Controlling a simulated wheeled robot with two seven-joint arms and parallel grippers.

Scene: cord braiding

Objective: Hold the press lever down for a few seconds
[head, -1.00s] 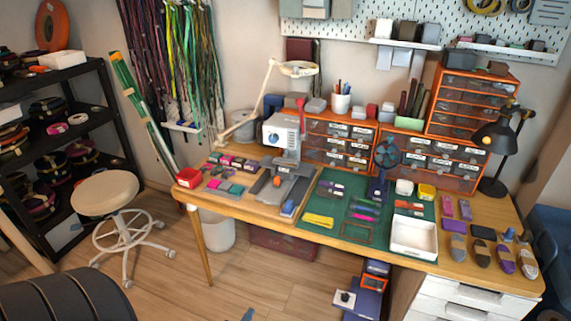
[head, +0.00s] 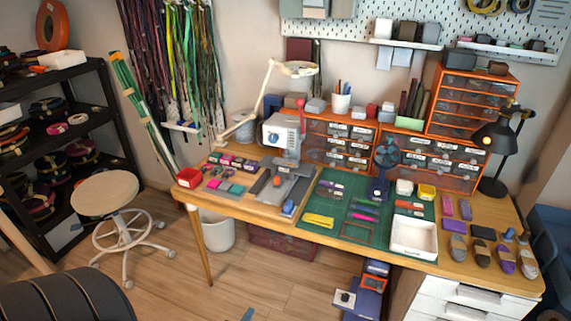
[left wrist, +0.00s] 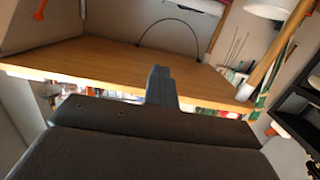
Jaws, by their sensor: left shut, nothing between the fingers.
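The press (head: 283,133) is a white and grey machine with a blue dial, standing at the back left of the workbench. Its red lever (head: 301,118) stands upright at the machine's right side, with nothing of mine touching it. My left gripper (left wrist: 160,83) shows in the left wrist view as dark fingers closed together, with nothing between them. In the head view a small blue tip at the bottom edge may be part of it; I cannot tell. My right gripper is not in view.
The workbench (head: 240,196) holds a green cutting mat (head: 310,212), a white tray (head: 413,250), drawer units (head: 470,107) and a black lamp (head: 497,140). A stool (head: 105,194) stands at the left. The floor in front of the bench is mostly clear.

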